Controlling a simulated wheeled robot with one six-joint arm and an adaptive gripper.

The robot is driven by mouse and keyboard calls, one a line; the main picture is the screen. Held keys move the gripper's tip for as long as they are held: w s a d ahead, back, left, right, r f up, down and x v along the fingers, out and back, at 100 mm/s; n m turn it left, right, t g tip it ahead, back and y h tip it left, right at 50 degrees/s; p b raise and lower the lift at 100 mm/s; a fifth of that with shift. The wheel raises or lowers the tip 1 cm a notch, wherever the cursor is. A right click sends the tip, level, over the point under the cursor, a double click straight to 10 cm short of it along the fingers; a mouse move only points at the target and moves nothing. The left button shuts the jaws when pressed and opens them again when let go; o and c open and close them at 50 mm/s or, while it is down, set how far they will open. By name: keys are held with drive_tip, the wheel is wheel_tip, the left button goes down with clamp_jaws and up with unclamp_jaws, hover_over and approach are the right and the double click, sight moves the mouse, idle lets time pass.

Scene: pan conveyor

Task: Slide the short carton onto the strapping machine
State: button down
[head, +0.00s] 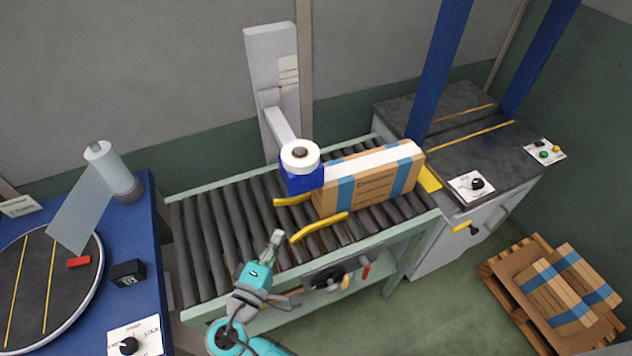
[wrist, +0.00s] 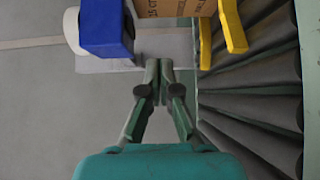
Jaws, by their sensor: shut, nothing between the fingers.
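The short carton (head: 372,186) is a brown box with blue bands and a white top, upright at the right end of the roller conveyor (head: 222,227). It sits between two yellow guide rails (head: 318,228). The strapping machine (head: 450,125), a dark-topped table under a blue arch, stands just right of the conveyor's end. My gripper (head: 277,238) is over the rollers, left of the carton and apart from it. In the wrist view my gripper (wrist: 158,68) is shut and empty, with part of the carton (wrist: 172,8) at the top edge.
A blue tape or label head (head: 302,178) with a white roll hangs beside the carton's left end. A control box with a black knob (head: 471,187) sits on the machine's near corner. A blue turntable wrapper (head: 130,215) stands left. A pallet with cartons (head: 565,290) lies at lower right.

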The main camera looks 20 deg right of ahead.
drive_tip(key=s+d+x, duration=0.2)
drive_tip(key=x, duration=1.1)
drive_tip(key=shift+d, duration=0.2)
drive_tip(key=shift+w, duration=0.15)
